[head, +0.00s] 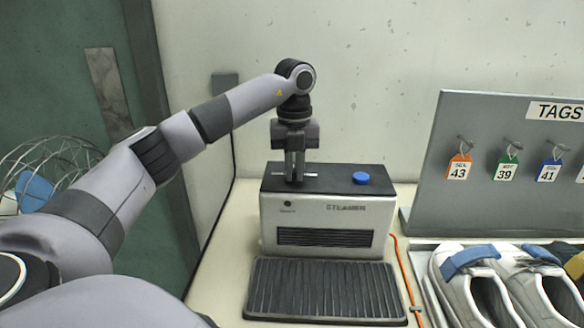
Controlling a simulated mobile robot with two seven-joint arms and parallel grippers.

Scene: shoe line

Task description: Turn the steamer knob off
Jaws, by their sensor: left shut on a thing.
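The steamer (328,209) is a grey box with a black top, a vent grille and the word STEAMER on its front. It stands at the back of the table near the wall. A blue round piece (361,178) sits on its top at the right. My left gripper (294,177) points straight down onto the left part of the top, over a pale marking. Its fingers are shut on the steamer knob, which is mostly hidden by them; I cannot tell which way it is turned. My right gripper is not in view.
A black ribbed mat (325,289) lies in front of the steamer. An orange cord (405,275) runs along its right.

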